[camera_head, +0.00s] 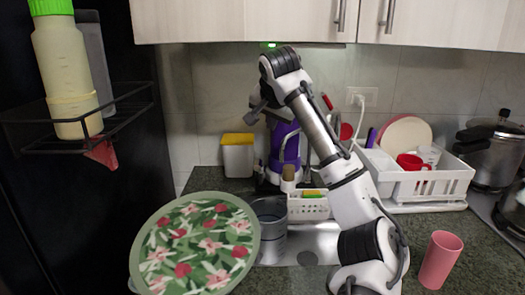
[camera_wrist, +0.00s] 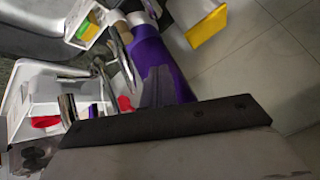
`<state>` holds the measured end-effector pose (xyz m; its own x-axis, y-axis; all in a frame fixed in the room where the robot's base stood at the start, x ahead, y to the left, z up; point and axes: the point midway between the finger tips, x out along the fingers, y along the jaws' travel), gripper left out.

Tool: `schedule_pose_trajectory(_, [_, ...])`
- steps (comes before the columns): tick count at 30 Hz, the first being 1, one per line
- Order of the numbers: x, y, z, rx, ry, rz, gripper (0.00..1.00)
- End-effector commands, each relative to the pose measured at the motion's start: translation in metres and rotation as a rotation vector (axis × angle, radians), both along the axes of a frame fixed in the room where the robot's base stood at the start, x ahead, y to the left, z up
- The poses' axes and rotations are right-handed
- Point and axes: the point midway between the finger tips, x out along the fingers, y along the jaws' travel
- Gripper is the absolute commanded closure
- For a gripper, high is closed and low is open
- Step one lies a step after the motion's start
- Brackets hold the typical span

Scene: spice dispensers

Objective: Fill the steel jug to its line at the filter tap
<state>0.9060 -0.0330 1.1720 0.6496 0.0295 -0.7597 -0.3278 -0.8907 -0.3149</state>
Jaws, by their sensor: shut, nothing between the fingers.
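A grey metallic cylindrical vessel (camera_head: 271,232), apparently the steel jug, stands at the sink, partly hidden by a floral tray. Its fill line and contents cannot be made out. A purple-bodied unit (camera_head: 291,150), apparently the water filter, stands against the back wall. It also shows in the wrist view (camera_wrist: 165,60), with a chrome spout (camera_wrist: 122,58) beside it. My gripper (camera_head: 260,108) is raised in front of the filter's upper part, well above the vessel and apart from it. In the wrist view my gripper (camera_wrist: 178,118) is shut and empty.
The floral tray (camera_head: 195,245) fills the front left. A white basket (camera_head: 308,209) stands beside the vessel. A white dish rack (camera_head: 440,184) is at right, with a pink cup (camera_head: 440,259) in front. A yellow-lidded container (camera_head: 238,158) stands left of the filter.

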Motion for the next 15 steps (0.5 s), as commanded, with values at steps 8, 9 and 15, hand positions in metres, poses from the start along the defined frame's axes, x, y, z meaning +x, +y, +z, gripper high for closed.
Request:
schedule_pose_trajectory(8, [0.006,0.001,-0.006,-0.001,0.001,0.001,1.0])
schedule_pose_trajectory(9, [0.01,0.0,-0.01,-0.001,0.0,0.001,1.0])
schedule_pose_trajectory(15, [0.035,0.001,-0.039,-0.001,0.002,0.001,1.0])
